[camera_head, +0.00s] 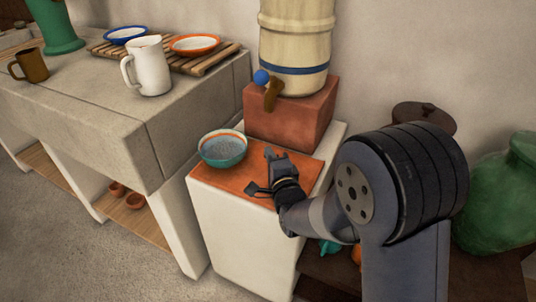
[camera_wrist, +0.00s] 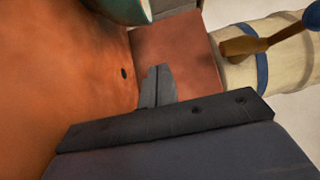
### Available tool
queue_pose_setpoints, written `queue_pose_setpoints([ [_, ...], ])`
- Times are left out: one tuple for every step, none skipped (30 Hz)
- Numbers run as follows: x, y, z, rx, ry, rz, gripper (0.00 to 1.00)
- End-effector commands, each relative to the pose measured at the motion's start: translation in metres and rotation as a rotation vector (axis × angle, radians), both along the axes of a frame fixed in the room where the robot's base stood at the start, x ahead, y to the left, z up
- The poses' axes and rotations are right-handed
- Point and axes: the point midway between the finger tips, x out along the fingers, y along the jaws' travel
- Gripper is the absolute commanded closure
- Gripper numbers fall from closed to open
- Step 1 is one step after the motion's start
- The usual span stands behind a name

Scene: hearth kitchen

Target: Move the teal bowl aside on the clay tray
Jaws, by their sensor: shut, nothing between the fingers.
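The teal bowl (camera_head: 222,149) stands upright at the left end of the clay tray (camera_head: 247,180) in the head view. It has an orange rim line and a grey-blue inside. My gripper (camera_head: 270,153) is over the right part of the tray, to the right of the bowl and apart from it. In the wrist view my gripper (camera_wrist: 157,82) is shut with nothing in it, low over the orange tray surface (camera_wrist: 60,80). Part of the teal bowl (camera_wrist: 125,8) shows at the top edge there; the rest is cut off.
A brick-red block (camera_head: 290,110) with a large cream water crock (camera_head: 297,40) and its wooden tap (camera_head: 273,92) stands behind the tray. A white jug (camera_head: 148,68) stands on the stone counter at left. A green jar (camera_head: 500,195) is at right.

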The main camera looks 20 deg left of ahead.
Motion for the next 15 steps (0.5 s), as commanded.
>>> queue_pose_setpoints([
  [-0.006,-0.005,0.001,-0.001,0.002,0.0,1.0],
  [-0.009,-0.007,0.001,-0.002,0.002,0.0,1.0],
  [-0.014,-0.011,0.001,-0.001,0.002,-0.001,1.0],
  [-0.018,-0.014,0.001,-0.002,0.002,-0.001,1.0],
  [-0.021,-0.017,0.001,-0.001,0.002,-0.001,1.0],
  [-0.027,-0.021,0.001,-0.001,0.002,-0.001,1.0],
  [-0.031,-0.024,0.001,-0.002,0.003,-0.001,1.0],
  [-0.035,-0.027,0.001,-0.001,0.002,-0.001,1.0],
  [-0.04,-0.032,0.001,-0.002,0.002,-0.001,1.0],
  [-0.044,-0.034,0.001,-0.001,0.002,-0.001,1.0],
  [-0.047,-0.037,0.001,-0.001,0.002,-0.001,1.0],
  [-0.051,-0.04,0.0,-0.001,0.002,-0.001,1.0],
  [-0.054,-0.042,0.0,-0.002,0.002,-0.001,1.0],
  [-0.056,-0.044,0.0,-0.001,0.002,-0.001,1.0],
  [-0.058,-0.046,0.0,-0.001,0.001,-0.001,1.0],
])
